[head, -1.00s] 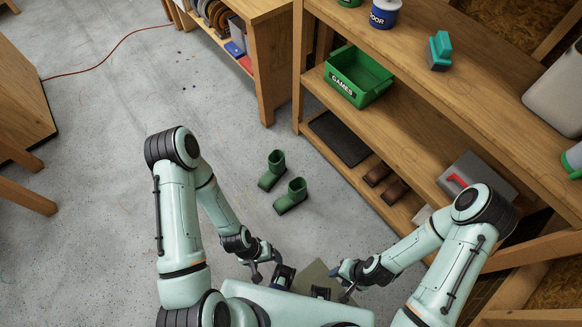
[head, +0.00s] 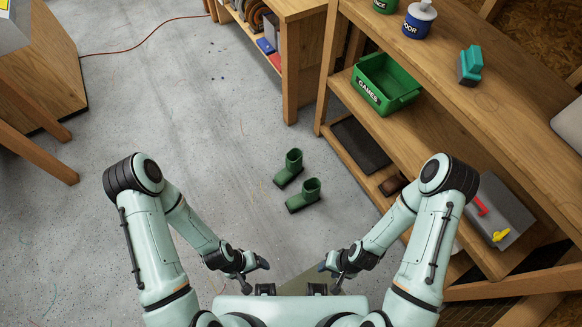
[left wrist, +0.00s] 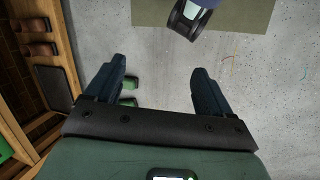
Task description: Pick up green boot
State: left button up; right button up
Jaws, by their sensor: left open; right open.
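Two green boots stand upright on the grey floor in front of me in the head view, the farther boot (head: 289,168) a little left of the nearer boot (head: 304,195). Parts of the green boots (left wrist: 129,92) also show at the left finger's inner side in the left wrist view. My left gripper (head: 254,272) is open and empty, nearer to me than the boots and to their left. Its two dark fingers are spread in the left wrist view (left wrist: 160,90). My right gripper (head: 335,275) is open and empty, nearer to me and right of the boots. Neither touches a boot.
Another wooden unit (head: 300,50) stands at the back. The floor left of the boots is clear.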

aim_at(293, 158)
jog(key=k, duration=0.5)
jog(key=k+z, duration=0.15)
jog(key=z, duration=1)
jog(key=i+j+z, duration=0.2)
jog(key=j, duration=0.2)
jog(key=j+z, duration=0.2)
jog(key=j, duration=0.2)
jog(key=i+j, duration=0.1)
jog(key=j, duration=0.4)
jog(key=i+j, duration=0.1)
jog(key=j, duration=0.35)
jog(key=i+j, duration=0.1)
jog(key=j, duration=0.4)
jog(key=i+j, duration=0.1)
jog(key=j, duration=0.4)
jog(key=i+j, duration=0.1)
jog(key=j, duration=0.4)
jog(key=i+j, duration=0.1)
jog(key=j, duration=0.35)
jog(key=i+j, duration=0.15)
jog(key=j, duration=0.35)
jog(key=i+j, duration=0.1)
jog(key=j, duration=0.4)
